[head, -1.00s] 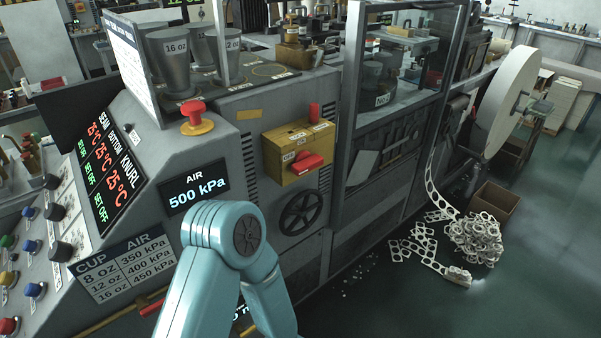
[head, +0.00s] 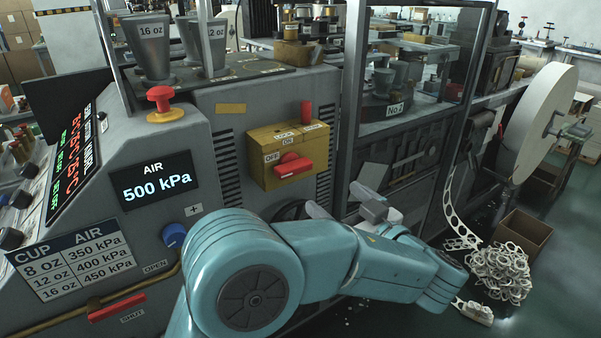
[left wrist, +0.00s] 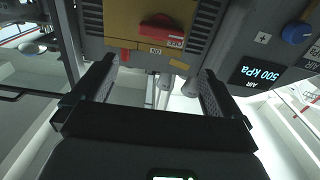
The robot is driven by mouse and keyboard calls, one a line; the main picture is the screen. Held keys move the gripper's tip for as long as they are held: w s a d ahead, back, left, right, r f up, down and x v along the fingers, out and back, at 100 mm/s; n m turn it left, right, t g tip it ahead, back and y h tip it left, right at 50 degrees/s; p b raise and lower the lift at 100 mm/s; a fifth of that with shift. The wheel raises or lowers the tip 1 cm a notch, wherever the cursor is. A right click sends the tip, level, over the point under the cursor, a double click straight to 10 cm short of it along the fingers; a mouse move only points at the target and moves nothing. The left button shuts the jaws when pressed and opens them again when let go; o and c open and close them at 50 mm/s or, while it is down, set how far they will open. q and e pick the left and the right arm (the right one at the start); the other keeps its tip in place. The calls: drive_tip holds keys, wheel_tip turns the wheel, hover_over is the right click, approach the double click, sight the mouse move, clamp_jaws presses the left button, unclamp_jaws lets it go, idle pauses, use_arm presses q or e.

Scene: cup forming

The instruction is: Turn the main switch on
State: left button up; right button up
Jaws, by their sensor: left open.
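The main switch is a yellow box (head: 268,176) on the grey machine front, with a red handle (head: 294,168) lying roughly level. The OFF label is by the handle's left end and the ON label is above it. A small red upright piece (head: 306,112) stands on top of the box. My left gripper (head: 345,207) is open and empty, below and to the right of the box, apart from it. In the left wrist view, the red handle (left wrist: 161,31) shows upside down beyond the gap between the open fingers (left wrist: 157,70). My right gripper is not in view.
A red mushroom button (head: 161,100), an air display (head: 155,184) reading 500 kPa and a blue knob (head: 174,236) are left of the switch. A framed clear guard (head: 415,90) stands to the right. Behind my arm is a partly hidden handwheel (head: 290,211).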

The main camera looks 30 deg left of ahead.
sight(297, 169)
use_arm(q)
drive_tip(key=p+x, duration=0.2)
drive_tip(key=x, duration=1)
drive_tip(key=shift+a, duration=0.4)
drive_tip(key=shift+w+a, duration=0.3)
drive_tip(key=shift+a, duration=0.15)
drive_tip(key=c, duration=0.7)
